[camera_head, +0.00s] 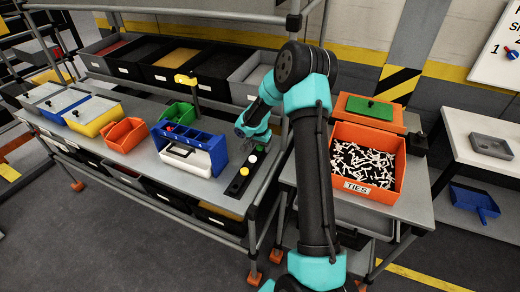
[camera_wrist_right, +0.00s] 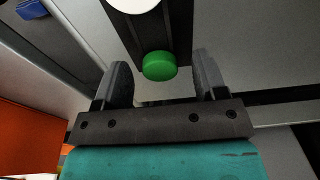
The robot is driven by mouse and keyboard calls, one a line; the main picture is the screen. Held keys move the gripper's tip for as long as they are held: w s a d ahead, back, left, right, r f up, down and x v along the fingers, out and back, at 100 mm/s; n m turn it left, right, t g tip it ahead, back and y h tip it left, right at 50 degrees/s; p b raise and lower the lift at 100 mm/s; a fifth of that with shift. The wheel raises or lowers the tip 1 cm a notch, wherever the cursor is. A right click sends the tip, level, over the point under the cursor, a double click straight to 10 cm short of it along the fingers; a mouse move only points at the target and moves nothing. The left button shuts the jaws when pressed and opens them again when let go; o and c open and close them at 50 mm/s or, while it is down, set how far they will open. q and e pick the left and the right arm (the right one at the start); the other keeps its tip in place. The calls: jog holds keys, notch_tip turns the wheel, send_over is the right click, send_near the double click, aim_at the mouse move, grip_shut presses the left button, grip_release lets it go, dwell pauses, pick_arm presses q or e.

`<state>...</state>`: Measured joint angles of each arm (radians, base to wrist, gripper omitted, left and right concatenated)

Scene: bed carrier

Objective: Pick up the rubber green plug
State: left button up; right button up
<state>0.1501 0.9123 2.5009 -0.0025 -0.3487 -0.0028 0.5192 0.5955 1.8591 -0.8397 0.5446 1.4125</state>
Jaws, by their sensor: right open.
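The green plug (camera_wrist_right: 160,66) is a round green cap on a dark strip, centred in the right wrist view. My right gripper (camera_wrist_right: 162,78) is open, with one finger to each side of the plug and visible gaps between; I cannot tell how far above it the fingertips are. A white plug (camera_wrist_right: 133,4) sits beside it at the top edge. In the head view my right gripper (camera_head: 242,131) hangs over the bench just behind the black strip (camera_head: 235,187), which carries several small round plugs. My left gripper is in neither view.
A blue tool caddy (camera_head: 208,144) stands just left of the strip. Green (camera_head: 179,113) and orange (camera_head: 126,135) bins lie farther left. An orange TIES bin (camera_head: 387,195) stands on the right table. Dark bins line the shelf behind.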

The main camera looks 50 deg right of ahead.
aim_at(260, 147)
jog(key=shift+f, duration=0.1)
dwell(0.4)
jog(key=c, duration=1)
jog(key=shift+r, duration=1.85)
jog(key=s+a, duration=0.3)
jog(key=a, duration=0.1)
jog(key=s+a+r, duration=0.1)
jog(key=s+a, duration=0.6)
jog(key=a, duration=0.1)
jog(key=shift+s+r, duration=0.15)
jog(key=shift+s, duration=0.15)
